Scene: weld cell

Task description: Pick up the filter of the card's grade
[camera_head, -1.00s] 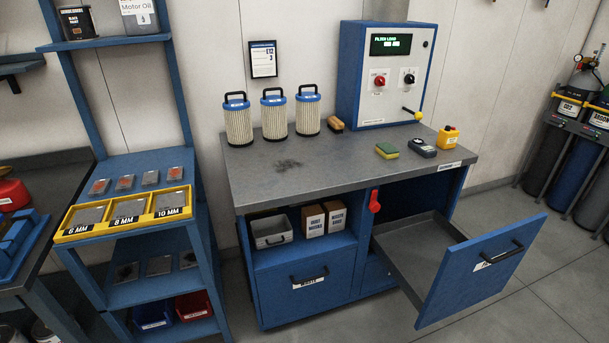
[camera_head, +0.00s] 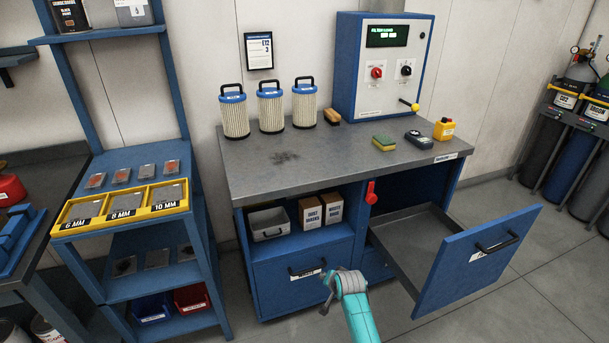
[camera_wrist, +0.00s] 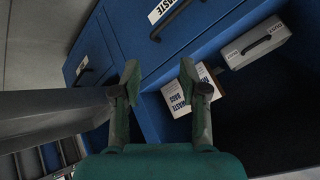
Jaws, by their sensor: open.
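Three pleated cream filters with blue tops and black handles stand in a row on the workbench (camera_head: 330,165): the left filter (camera_head: 235,115), the middle filter (camera_head: 271,110) and the right filter (camera_head: 304,106). Each has a label on its top band, too small to read. The card (camera_head: 259,52) hangs on the wall above them and seems to read "E12" and "3". My arm rises in front of the bench in the head view, below and well apart from the filters. My gripper (camera_wrist: 164,95) is open and empty in the wrist view, its two fingers spread. No filter shows there.
The drawer (camera_head: 480,262) at the right is pulled far out. A control box (camera_head: 382,70) stands at the bench's back. A blue shelf rack with a yellow tray (camera_head: 122,206) stands left.

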